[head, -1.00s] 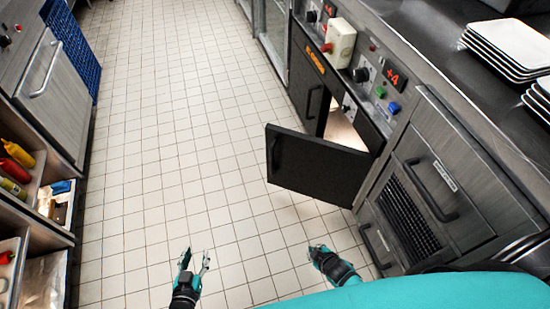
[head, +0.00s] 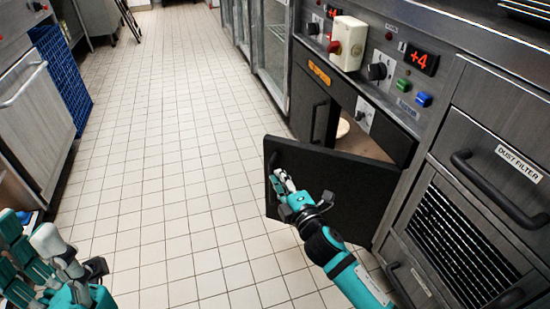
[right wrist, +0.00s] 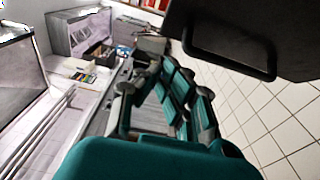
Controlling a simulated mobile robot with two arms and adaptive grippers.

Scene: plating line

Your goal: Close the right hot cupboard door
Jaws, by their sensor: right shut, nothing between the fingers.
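The right hot cupboard door (head: 345,190) is a dark panel that stands open, swung out over the floor. Its dark handle shows at the top right in the right wrist view (right wrist: 235,68). My right gripper (head: 283,178) is shut and empty, in front of the door's face near its free edge in the head view. I cannot tell whether it touches the door. Its teal fingers show in the right wrist view (right wrist: 170,92). My left gripper (head: 45,250) is at the lower left, partly cut off and away from the door.
The left cupboard door (head: 311,100) is shut. The opening (head: 360,141) beside it shows a pale round item inside. Control knobs and a red display (head: 418,58) sit above. The dust filter unit (head: 495,160) is to the right. Tiled floor (head: 170,150) is clear.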

